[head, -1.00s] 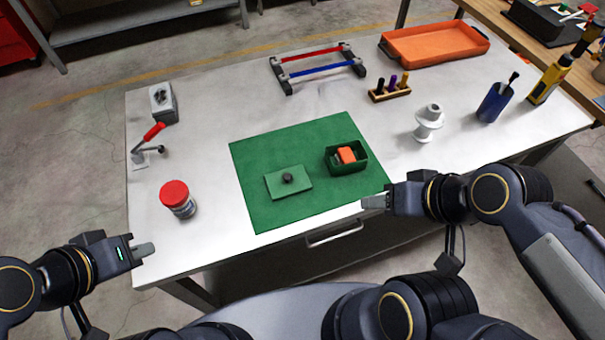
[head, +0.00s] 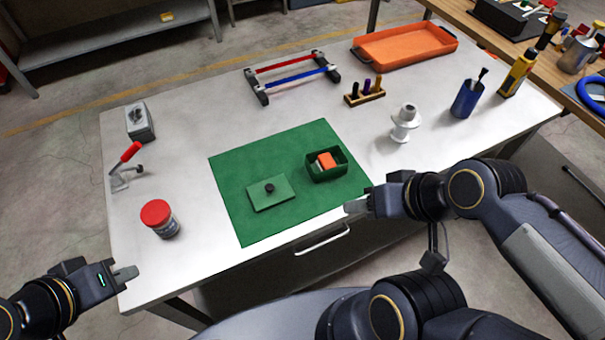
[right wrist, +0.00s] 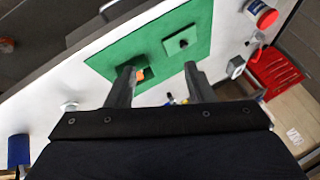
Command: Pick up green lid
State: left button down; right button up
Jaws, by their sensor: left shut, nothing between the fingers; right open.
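The green lid (head: 271,192) is a flat square with a dark round knob, lying on the green mat (head: 235,218). It also shows in the right wrist view (right wrist: 174,45), beyond the fingers. A green box (head: 327,176) with an orange item (head: 325,160) inside stands on the mat right of the lid. My right gripper (head: 352,207) is at the table's front edge, right of the lid and apart from it. Its fingers (right wrist: 156,80) are spread and empty. My left gripper (head: 130,273) is shut and empty, off the table's front left corner, far from the lid.
A red-capped jar (head: 160,218) stands left of the mat. A red-handled clamp (head: 124,165) is behind it. A rack with red and blue bars (head: 292,76), an orange tray (head: 405,47) and a white spool (head: 404,123) are farther back. The mat around the lid is clear.

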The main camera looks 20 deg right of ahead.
aim_at(263, 195)
jog(key=l+u, duration=0.1)
jog(key=u, duration=0.65)
jog(key=l+u, duration=0.15)
jog(key=u, duration=0.6)
jog(key=k+l+u, duration=0.75)
jog(key=u, duration=0.15)
jog(key=k+l+u, duration=0.1)
jog(key=k+l, duration=0.25)
